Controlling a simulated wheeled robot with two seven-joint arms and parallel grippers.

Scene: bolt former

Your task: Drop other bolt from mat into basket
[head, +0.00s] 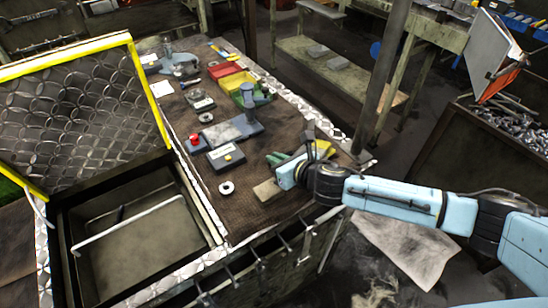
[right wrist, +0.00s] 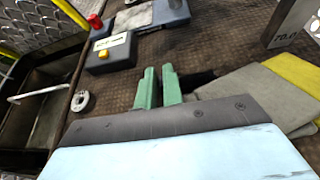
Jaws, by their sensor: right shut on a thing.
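My right gripper (head: 277,159) is low over the brown mat (head: 237,205) on the bench, near its right end. In the right wrist view its two green fingers (right wrist: 159,88) stand close together, with a narrow gap. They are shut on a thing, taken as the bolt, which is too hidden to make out. A dark patch beside the right finger may be shadow. No loose bolt shows clearly on the mat. A red bin (head: 224,70), a yellow bin (head: 236,82) and a green bin stand at the back of the bench. My left gripper is out of view.
A grey control box with a yellow button (head: 226,157) and a ring (head: 226,187) lie left of the gripper. A tan block (head: 268,191) lies close in front. An open metal-lidded chest (head: 75,225) is at left. A large crate of metal parts (head: 510,130) stands far right.

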